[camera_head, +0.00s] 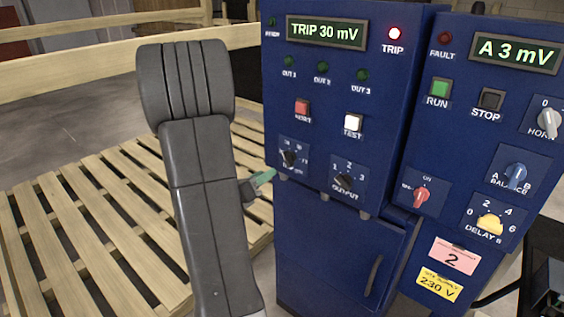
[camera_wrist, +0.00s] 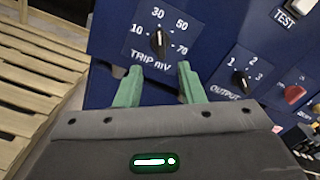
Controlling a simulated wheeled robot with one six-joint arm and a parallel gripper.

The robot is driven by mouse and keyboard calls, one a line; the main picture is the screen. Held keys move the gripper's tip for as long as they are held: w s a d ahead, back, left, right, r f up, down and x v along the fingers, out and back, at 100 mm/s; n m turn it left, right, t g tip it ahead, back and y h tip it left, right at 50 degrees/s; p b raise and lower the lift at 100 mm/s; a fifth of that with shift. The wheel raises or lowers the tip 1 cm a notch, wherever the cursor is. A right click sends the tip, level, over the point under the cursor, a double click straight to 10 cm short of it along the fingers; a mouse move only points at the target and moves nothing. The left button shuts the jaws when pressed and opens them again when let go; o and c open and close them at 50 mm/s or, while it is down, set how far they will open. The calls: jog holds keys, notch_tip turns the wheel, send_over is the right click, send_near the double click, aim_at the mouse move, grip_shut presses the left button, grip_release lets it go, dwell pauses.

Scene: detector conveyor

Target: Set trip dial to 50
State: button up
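The trip dial (camera_wrist: 159,43) is a black knob on a blue plate marked 10, 30, 50, 70 and TRIP mV. Its pointer looks to be at about 30. In the head view the trip dial (camera_head: 289,157) is small, and the display (camera_head: 326,31) above reads TRIP 30 mV. My gripper (camera_wrist: 159,68) is open and empty, its two green fingers apart just below the dial plate, one to each side of the knob's line. In the head view my gripper (camera_head: 264,178) is just below and left of the dial, with one fingertip showing.
The output dial (camera_head: 344,180) sits right of the trip dial. Above are a red reset button (camera_head: 302,107) and a white test button (camera_head: 352,123). A red TRIP lamp (camera_head: 395,33) is lit. A second blue cabinet (camera_head: 463,140) stands right; a wooden pallet (camera_head: 90,220) lies left.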

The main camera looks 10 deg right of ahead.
aim_at(286, 161)
jog(key=x, duration=0.9)
jog(key=shift+d+p, duration=0.1)
jog(key=shift+p, duration=0.25)
grip_shut()
